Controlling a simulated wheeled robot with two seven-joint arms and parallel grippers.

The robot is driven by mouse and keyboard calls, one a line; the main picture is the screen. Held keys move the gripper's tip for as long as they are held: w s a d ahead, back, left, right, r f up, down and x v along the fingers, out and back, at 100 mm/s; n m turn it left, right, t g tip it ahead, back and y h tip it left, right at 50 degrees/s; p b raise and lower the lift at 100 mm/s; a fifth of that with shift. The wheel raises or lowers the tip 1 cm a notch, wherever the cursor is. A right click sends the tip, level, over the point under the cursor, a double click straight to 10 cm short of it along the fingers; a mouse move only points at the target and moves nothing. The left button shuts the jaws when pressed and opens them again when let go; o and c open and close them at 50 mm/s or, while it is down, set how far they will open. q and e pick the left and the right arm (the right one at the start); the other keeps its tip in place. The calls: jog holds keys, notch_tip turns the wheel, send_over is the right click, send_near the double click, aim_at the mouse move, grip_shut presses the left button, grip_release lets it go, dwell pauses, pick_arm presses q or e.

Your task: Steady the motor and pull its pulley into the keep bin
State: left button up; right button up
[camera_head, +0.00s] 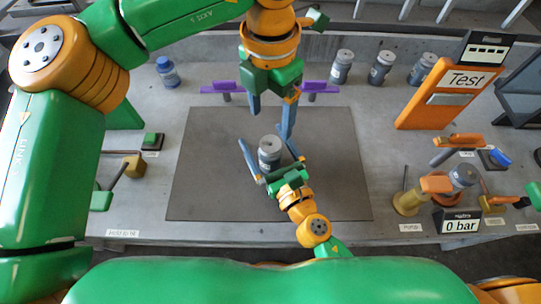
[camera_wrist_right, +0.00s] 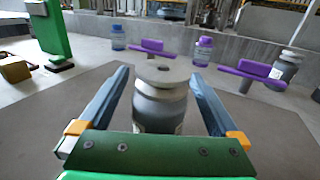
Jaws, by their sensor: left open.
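The motor (camera_head: 269,155) is a grey cylinder standing upright on the dark mat (camera_head: 215,190). Its light grey round pulley (camera_wrist_right: 160,71) sits on top. My right gripper (camera_head: 268,146) comes from the front, with its two fingers open on either side of the motor. In the right wrist view the motor body (camera_wrist_right: 160,108) shows gaps to both fingers. My left gripper (camera_head: 271,118) hangs pointing down, open and empty, behind and above the motor. I cannot identify the keep bin in these views.
Purple brackets (camera_head: 225,87) stand behind the mat. Several grey canisters (camera_head: 381,68) stand at the back right, near an orange Test board (camera_head: 440,92). A blue-capped bottle (camera_head: 167,72) stands at the back left. A 0 bar display (camera_head: 461,225) and pump parts crowd the right. The mat is otherwise clear.

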aim_at(268, 138)
grip_shut()
pick_arm(q)
jog(key=shift+o, duration=0.4)
jog(key=shift+r, duration=0.1)
jog(key=f+m, duration=0.2)
jog(key=m, duration=0.1)
jog(key=f+m, duration=0.6)
jog(key=shift+a, duration=0.25)
grip_shut()
jog(key=shift+w+r, duration=0.1)
jog(key=shift+r, duration=0.1)
dwell(0.4)
